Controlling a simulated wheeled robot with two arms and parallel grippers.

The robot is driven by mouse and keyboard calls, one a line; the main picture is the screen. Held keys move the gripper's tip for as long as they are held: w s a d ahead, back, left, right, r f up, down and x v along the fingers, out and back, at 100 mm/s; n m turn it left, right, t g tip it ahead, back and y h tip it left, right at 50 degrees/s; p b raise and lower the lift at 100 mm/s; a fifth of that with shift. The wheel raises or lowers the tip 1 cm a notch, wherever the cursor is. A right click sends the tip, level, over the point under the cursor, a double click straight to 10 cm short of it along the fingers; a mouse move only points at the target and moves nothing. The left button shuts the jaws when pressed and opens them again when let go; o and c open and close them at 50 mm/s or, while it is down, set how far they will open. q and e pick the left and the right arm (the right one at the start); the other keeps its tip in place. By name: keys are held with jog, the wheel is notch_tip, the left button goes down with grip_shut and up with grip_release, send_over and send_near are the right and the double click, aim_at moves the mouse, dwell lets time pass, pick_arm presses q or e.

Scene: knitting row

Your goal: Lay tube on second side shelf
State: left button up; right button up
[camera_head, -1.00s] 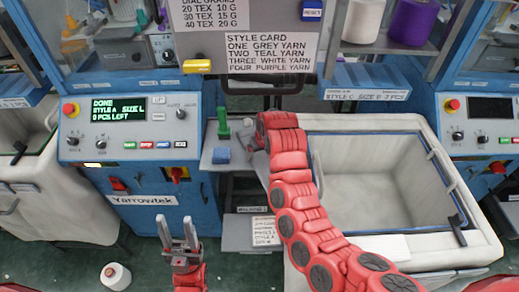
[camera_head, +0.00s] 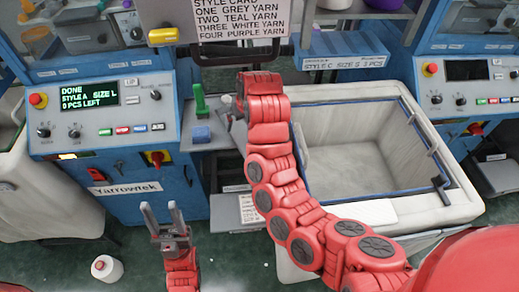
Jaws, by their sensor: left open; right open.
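I cannot make out a knitted tube in this view. A grey side shelf (camera_head: 196,172) juts out right of the blue knitting machine, with a green spool-like piece (camera_head: 200,102) and a blue block (camera_head: 201,134) on it. A lower grey shelf (camera_head: 226,214) shows beneath it, with labelled papers at its right end. My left gripper (camera_head: 163,207) is open and empty, pointing up in front of the machine. My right arm reaches up past the shelf's right side.
A large pale bin (camera_head: 365,163), empty where I can see inside, stands right of my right arm. The machine's panel (camera_head: 100,104) reads DONE, style A, size L, 0 pcs left. A white yarn cone (camera_head: 107,268) is on the floor at lower left.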

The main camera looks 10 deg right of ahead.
jog(key=s+d+p, duration=0.1)
jog(key=s, duration=0.2)
jog(key=s+d+p, duration=0.1)
jog(key=s, duration=0.2)
jog(key=s+d, duration=0.2)
jog(key=s, duration=0.1)
jog(key=shift+s+p, duration=0.3)
jog(key=shift+p, duration=0.1)
jog(key=shift+s+d+f, duration=0.15)
jog(key=shift+s+d, duration=0.15)
jog(key=shift+s, duration=0.4)
